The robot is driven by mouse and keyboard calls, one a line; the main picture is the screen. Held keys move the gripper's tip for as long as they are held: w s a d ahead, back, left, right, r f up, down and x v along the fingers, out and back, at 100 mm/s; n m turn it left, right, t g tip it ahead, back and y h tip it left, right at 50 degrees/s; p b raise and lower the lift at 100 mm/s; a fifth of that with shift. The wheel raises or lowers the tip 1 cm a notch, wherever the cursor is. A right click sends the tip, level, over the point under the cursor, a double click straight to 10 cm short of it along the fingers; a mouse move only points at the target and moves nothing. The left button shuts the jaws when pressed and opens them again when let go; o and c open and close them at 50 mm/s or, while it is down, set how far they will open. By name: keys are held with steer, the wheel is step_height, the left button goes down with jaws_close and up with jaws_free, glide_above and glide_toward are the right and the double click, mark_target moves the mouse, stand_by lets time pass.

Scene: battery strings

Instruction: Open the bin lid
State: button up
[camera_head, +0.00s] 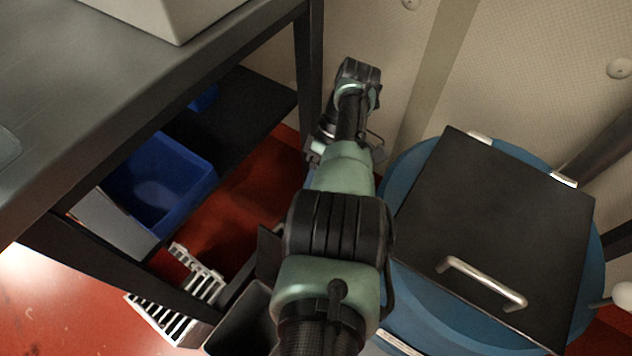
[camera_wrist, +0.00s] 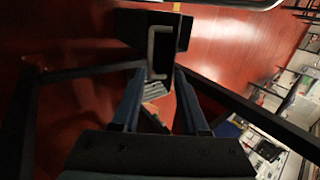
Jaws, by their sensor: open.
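The bin (camera_head: 420,315) is a round blue drum at the right of the head view. Its square black lid (camera_head: 500,220) lies flat over the top, shut. A silver bar handle (camera_head: 482,283) sits near the lid's lower edge, and pale hinges (camera_head: 564,180) show at its upper edge. My arm stretches up the middle of the head view, left of the bin; the gripper's fingers cannot be made out there. In the wrist view my gripper (camera_wrist: 160,76) is open, with nothing between its fingers. The bin lid cannot be clearly identified in the wrist view.
A dark table (camera_head: 85,85) stands at the left, with a blue tub (camera_head: 160,185) on the shelf below. A white slatted rack (camera_head: 180,300) and a dark open container (camera_head: 240,325) are on the lower left. A beige wall (camera_head: 530,75) stands behind the bin.

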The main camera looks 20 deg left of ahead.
steer(key=shift+b+v, duration=1.2)
steer(key=shift+v, duration=0.65)
